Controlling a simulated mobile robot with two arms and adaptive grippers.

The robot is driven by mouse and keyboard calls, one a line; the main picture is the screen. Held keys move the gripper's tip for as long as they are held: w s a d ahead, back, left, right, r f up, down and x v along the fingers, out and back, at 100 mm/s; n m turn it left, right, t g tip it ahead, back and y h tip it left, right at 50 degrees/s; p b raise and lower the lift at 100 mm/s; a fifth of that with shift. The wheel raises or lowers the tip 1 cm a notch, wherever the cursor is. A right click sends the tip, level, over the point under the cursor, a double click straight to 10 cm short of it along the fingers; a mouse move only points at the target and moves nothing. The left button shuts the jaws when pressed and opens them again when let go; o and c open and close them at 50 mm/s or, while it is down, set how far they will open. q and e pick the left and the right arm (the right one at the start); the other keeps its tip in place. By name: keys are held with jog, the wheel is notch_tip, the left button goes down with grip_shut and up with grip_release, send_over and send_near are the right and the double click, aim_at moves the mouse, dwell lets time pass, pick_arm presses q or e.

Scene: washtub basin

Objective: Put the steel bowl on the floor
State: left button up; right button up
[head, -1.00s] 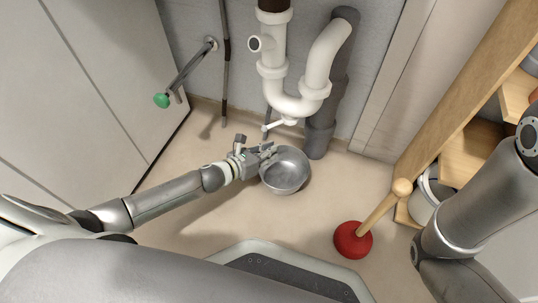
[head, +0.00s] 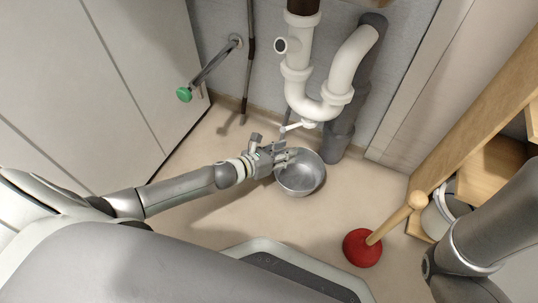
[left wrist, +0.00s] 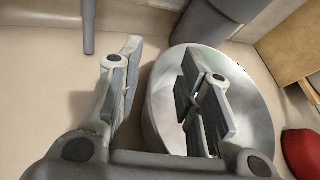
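The steel bowl (head: 306,178) is a round, shiny grey bowl, upright and empty. It appears to rest on the beige floor (head: 225,222) below the white drain pipe. My left gripper (head: 285,158) is at the bowl's left rim in the head view. In the left wrist view the bowl (left wrist: 248,92) fills the middle right. There the fingers of my left gripper (left wrist: 163,95) stand apart, one outside the rim and the other over the bowl's inside. The rim's lower part is hidden behind the gripper. My right arm shows at the right edge, but its gripper is out of view.
The white drain trap (head: 322,105) and a grey pipe (head: 340,135) stand just behind the bowl. A red plunger (head: 362,248) stands to the front right, by a wooden shelf (head: 480,120). A green-handled valve (head: 184,94) is at the left. Floor is free in front of the bowl.

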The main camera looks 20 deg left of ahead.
pick_arm(q)
jog(key=p+v, duration=0.5)
jog(key=v, duration=0.6)
jog(key=shift+s, duration=0.15)
